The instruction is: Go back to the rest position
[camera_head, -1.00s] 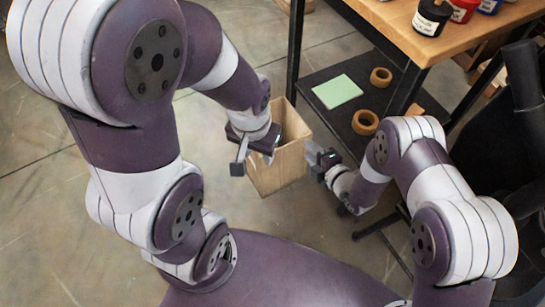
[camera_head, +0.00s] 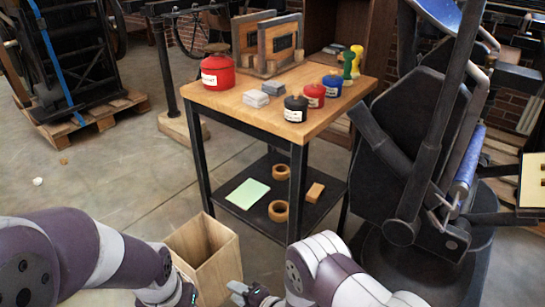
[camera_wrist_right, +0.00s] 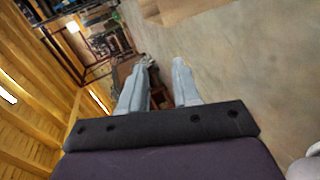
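My right gripper (camera_head: 238,292) is low in the head view, just right of the wooden bin (camera_head: 228,264). In the right wrist view its two pale fingers (camera_wrist_right: 160,72) stand apart with nothing between them, so it is open and empty. My left arm comes in from the left, and its wrist ends at the bottom edge beside the bin's left side. The left gripper (camera_head: 186,296) is only partly in view there; its fingers are cut off, so its opening does not show.
A wooden-topped table (camera_head: 322,122) carries a red can (camera_head: 218,74), small ink pots and grey blocks. Its lower shelf (camera_head: 262,216) holds a green pad (camera_head: 248,194) and tape rolls (camera_head: 279,211). A dark press (camera_head: 405,150) stands at right.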

